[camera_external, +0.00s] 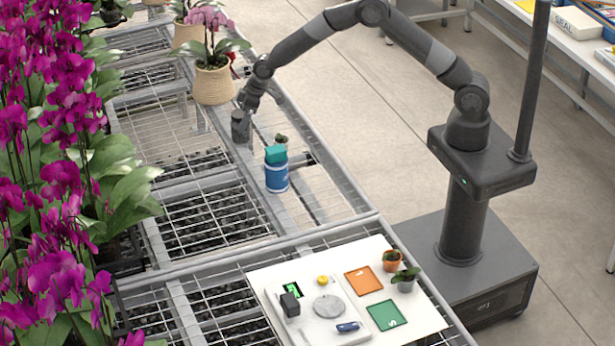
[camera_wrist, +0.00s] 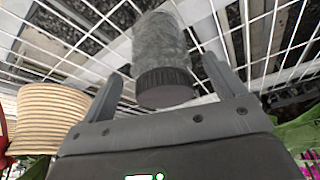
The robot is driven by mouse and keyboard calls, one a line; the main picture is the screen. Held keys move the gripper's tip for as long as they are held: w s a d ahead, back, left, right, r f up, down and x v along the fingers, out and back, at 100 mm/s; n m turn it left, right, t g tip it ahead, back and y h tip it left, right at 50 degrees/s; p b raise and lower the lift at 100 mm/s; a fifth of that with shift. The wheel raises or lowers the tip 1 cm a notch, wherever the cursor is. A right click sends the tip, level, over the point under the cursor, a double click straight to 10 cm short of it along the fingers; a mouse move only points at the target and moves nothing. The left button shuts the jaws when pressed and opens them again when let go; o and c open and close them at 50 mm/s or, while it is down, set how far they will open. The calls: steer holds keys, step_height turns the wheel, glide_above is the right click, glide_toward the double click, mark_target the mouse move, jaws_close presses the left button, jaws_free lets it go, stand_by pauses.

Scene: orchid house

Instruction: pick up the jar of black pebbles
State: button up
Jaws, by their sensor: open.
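The jar of black pebbles (camera_external: 241,128) is a small dark grey cylinder standing on the wire bench. In the wrist view the jar (camera_wrist: 162,45) has a clear, greyish body and a ribbed dark lid facing me. My gripper (camera_external: 247,104) is just above the jar in the external view. In the wrist view my gripper (camera_wrist: 164,70) is open, with one finger on each side of the lid and visible space beside it. Whether a finger touches the jar cannot be told. The pebbles are not distinct through the wall.
A potted pink orchid in a woven basket (camera_external: 213,82) stands close behind the jar; the basket also shows in the wrist view (camera_wrist: 47,118). A white board (camera_external: 345,290) holds a scale and small pots.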

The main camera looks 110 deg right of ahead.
steer(key=x, duration=0.3)
steer(key=shift+f, duration=0.2)
steer(key=shift+a, duration=0.1)
steer(key=shift+c, duration=0.3)
steer(key=c, duration=1.3)
steer(key=shift+r, duration=0.15)
